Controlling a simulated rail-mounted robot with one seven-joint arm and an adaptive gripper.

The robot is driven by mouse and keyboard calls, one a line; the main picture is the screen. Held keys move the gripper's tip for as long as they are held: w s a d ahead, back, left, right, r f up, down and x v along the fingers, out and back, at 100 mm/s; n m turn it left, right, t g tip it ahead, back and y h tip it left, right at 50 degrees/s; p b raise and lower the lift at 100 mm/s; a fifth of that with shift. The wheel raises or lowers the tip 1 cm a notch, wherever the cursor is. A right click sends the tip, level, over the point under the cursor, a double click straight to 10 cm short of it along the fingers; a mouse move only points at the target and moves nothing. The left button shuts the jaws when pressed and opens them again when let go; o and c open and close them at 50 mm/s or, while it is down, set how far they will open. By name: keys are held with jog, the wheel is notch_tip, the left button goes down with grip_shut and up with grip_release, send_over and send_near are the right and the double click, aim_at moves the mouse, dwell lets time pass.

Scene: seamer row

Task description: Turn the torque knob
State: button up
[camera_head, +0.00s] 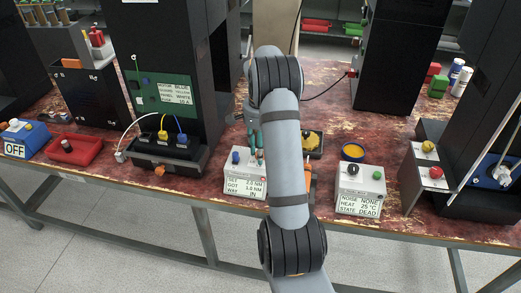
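A small white box (244,178) stands at the table's front edge, left of my arm. Its label reads SET 2.0 NM, GOT apparently 1.6 NM, WAY IN. A blue knob (236,157) sits on its top left; I cannot tell for sure whether it is the torque knob. My gripper (255,152) is mostly hidden behind my grey arm. Teal finger-like parts show over the box's top right, right of the blue knob. I cannot tell whether they touch anything or how far apart they are.
Right of my arm stands another white box (361,190) with a black knob, labelled STATE DEAD. Left are a black wired unit (165,158), a red tray (74,149) and an OFF box (22,140). Tall black cabinets flank the table.

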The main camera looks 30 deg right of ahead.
jog(key=o, duration=0.3)
jog(key=shift+o, duration=0.2)
jog(key=shift+w+r, duration=0.1)
jog(key=shift+d+r, duration=0.1)
jog(key=shift+r, duration=0.15)
notch_tip(320, 180, up, 12)
jog(key=shift+f, duration=0.25)
jog(key=shift+f, duration=0.1)
notch_tip(320, 180, down, 12)
jog(key=shift+r, duration=0.1)
dwell(0.5)
jog(key=shift+n, duration=0.3)
